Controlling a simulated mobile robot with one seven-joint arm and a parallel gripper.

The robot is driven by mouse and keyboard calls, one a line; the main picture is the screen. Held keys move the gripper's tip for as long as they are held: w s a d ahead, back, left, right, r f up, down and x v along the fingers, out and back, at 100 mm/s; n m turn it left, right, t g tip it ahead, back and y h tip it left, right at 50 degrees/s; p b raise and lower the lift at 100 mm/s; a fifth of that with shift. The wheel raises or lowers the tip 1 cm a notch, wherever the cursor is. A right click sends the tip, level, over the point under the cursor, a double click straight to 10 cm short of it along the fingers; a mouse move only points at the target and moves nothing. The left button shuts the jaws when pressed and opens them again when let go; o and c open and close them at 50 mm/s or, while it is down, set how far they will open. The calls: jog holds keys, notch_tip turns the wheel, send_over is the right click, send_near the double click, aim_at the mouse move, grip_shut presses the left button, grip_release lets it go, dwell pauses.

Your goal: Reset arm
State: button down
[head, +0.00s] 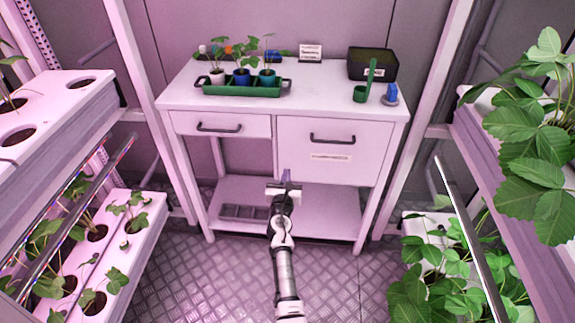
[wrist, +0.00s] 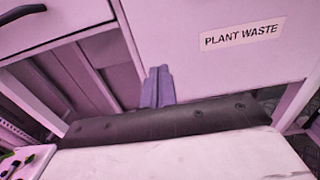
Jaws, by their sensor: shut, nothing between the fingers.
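My gripper (head: 287,176) is at the end of my outstretched arm in the head view, in front of the white cabinet table (head: 190,96) and near the lower edge of its drawers. In the wrist view my gripper (wrist: 158,72) shows its two blue-grey fingers pressed together, with nothing between them. Behind them is the cabinet front with a label reading "PLANT WASTE" (wrist: 241,36).
On the tabletop stand a green tray (head: 215,90) with potted seedlings, a black bin (head: 372,65), a green cup (head: 360,94) and a blue item (head: 392,93). Planting racks (head: 60,110) with plants flank both sides. The metal floor (head: 200,270) between them is clear.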

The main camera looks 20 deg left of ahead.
jog(key=shift+v, duration=2.7)
